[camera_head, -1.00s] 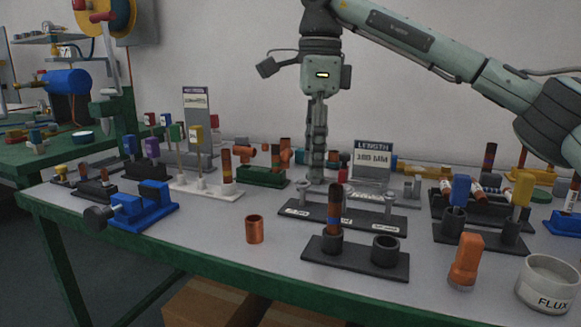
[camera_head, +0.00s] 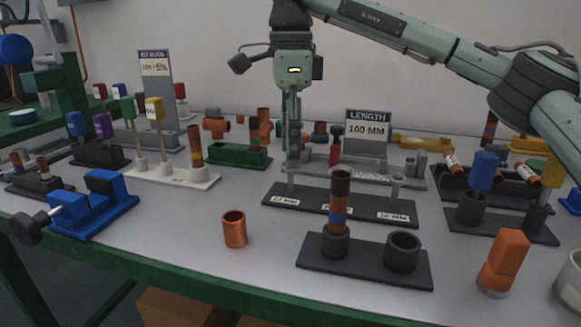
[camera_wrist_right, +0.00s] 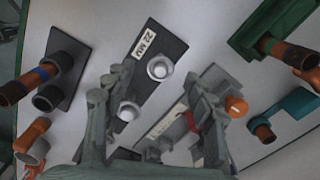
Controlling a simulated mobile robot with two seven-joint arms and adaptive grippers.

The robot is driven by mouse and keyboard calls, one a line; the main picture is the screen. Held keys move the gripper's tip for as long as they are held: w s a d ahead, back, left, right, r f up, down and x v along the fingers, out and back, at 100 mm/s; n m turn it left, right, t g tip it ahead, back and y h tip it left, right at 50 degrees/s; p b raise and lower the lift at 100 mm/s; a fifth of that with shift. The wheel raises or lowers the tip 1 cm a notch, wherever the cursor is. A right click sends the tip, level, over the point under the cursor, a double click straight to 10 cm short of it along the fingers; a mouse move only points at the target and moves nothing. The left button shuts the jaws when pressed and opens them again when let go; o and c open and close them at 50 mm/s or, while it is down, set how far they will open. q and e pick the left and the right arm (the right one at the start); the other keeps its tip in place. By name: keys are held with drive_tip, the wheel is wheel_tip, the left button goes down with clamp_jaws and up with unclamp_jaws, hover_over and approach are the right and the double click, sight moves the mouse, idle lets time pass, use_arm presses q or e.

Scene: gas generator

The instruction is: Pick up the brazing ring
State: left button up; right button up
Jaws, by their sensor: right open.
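No brazing ring stands out clearly in the head view. A dark rack (camera_head: 340,209) with size labels and upright pegs stands mid-table. In the right wrist view the rack (camera_wrist_right: 142,58) shows a "22 MM" label and pale, round, ring-like pegs (camera_wrist_right: 160,67) and (camera_wrist_right: 128,110). I cannot tell whether these carry a brazing ring. My right gripper (camera_head: 292,168) points down over the rack's left end. In the right wrist view its fingers (camera_wrist_right: 158,78) are spread, with the pegs between or just beyond them and nothing clearly held. My left gripper is not in view.
A copper coupling (camera_head: 234,230) stands left of a two-cup holder (camera_head: 365,264) with a banded tube (camera_head: 340,200). A blue clamp (camera_head: 100,205) is at the left. A "LENGTH 100 MM" sign (camera_head: 367,132) and a grey fixture (camera_head: 380,173) stand behind the rack. Bare tabletop lies around the coupling.

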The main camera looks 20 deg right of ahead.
drive_tip(key=shift+f, duration=0.6)
drive_tip(key=shift+f, duration=0.2)
drive_tip(key=shift+c, duration=0.6)
drive_tip(key=c, duration=0.7)
